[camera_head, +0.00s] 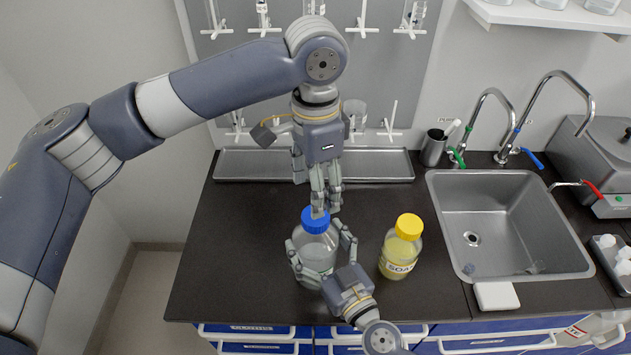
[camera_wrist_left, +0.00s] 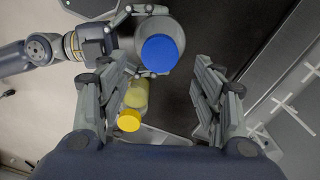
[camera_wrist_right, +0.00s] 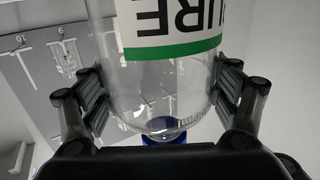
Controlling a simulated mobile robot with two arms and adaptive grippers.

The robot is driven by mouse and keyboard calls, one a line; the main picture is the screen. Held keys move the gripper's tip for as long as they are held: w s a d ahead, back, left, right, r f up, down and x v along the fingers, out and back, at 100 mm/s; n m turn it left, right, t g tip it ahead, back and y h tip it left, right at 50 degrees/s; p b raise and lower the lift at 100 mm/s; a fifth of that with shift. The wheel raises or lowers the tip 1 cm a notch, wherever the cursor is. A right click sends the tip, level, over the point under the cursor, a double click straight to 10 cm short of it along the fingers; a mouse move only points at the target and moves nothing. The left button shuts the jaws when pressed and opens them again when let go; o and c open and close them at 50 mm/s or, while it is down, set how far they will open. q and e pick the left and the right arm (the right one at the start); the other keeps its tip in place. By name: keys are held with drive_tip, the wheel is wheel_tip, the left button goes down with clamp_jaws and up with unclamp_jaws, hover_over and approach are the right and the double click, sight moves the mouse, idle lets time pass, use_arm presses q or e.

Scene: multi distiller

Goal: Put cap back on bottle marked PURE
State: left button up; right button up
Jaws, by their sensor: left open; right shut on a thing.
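A clear bottle (camera_head: 318,250) stands on the dark counter with a blue cap (camera_head: 315,219) at its mouth; how tightly the cap sits I cannot tell. In the right wrist view the bottle (camera_wrist_right: 165,88) shows the letters "URE" upside down above a green band. My right gripper (camera_head: 322,246) is shut around the bottle's sides. My left gripper (camera_head: 321,205) points down just above the cap, open. In the left wrist view the blue cap (camera_wrist_left: 162,54) lies beyond and between the open fingers, which appear clear of it.
A yellow-capped bottle marked SOAP (camera_head: 400,247) stands just right of the held bottle. A sink (camera_head: 510,222) with taps is farther right. A metal tray (camera_head: 376,165) lies along the back, below a wall rack. The counter's left side is clear.

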use_arm(q)
drive_tip(key=n, duration=0.4)
drive_tip(key=shift+r+n, duration=0.2)
drive_tip(key=shift+n, duration=0.1)
approach(315, 248)
drive_tip(key=shift+w+f, duration=1.8)
drive_tip(key=c, duration=1.1)
drive_tip(key=m, duration=0.5)
drive_tip(key=shift+c, duration=0.3)
drive_tip(key=o, duration=1.2)
